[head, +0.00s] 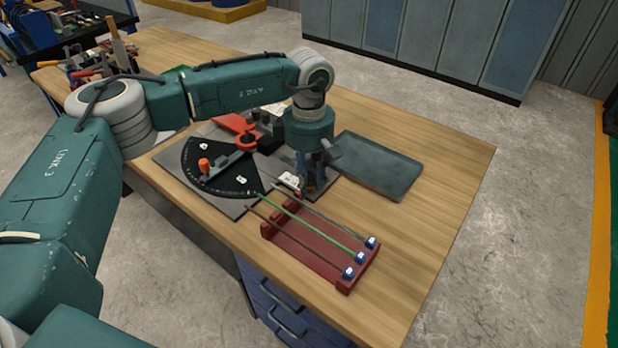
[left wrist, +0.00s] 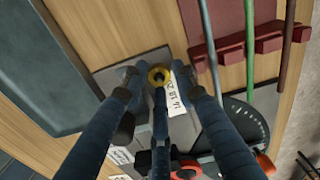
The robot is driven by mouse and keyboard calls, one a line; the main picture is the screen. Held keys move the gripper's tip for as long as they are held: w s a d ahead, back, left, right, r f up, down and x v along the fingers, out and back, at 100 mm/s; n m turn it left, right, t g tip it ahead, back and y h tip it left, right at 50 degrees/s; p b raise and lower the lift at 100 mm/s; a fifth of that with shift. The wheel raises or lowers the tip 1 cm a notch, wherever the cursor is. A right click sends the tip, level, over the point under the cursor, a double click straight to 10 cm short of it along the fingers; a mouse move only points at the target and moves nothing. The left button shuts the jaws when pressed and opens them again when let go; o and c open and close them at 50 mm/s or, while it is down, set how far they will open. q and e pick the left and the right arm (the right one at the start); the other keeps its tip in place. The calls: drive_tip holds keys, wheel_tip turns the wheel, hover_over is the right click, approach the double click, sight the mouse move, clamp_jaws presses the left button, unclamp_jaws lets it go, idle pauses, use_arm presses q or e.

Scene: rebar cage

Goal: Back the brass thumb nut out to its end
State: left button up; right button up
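The brass thumb nut (left wrist: 158,76) shows as a yellow ring with a dark centre in the left wrist view, beside a white strip with printed numbers (left wrist: 182,88). My left gripper (left wrist: 160,72) has its blue fingers spread on either side of the nut, with gaps visible between the fingertips and the nut. A third blue finger lies just below the nut in the picture; I cannot tell whether it touches. In the head view my left gripper (head: 311,183) points down at the right end of the grey bending fixture (head: 233,209), and the nut is not clear there. My right gripper is in neither view.
A dark red rack (head: 325,260) holds three rods in front. A dark grey mat (head: 378,165) lies to the right. The right end of the wooden table (head: 440,190) is clear.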

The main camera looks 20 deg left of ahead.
use_arm(q)
clamp_jaws()
drive_tip(key=shift+f+n+b, duration=0.15)
drive_tip(key=shift+n+b, duration=0.2)
drive_tip(key=shift+n, duration=0.15)
drive_tip(key=shift+n+b, duration=0.3)
drive_tip(key=shift+n, duration=0.8)
drive_tip(key=shift+r, duration=0.2)
unclamp_jaws()
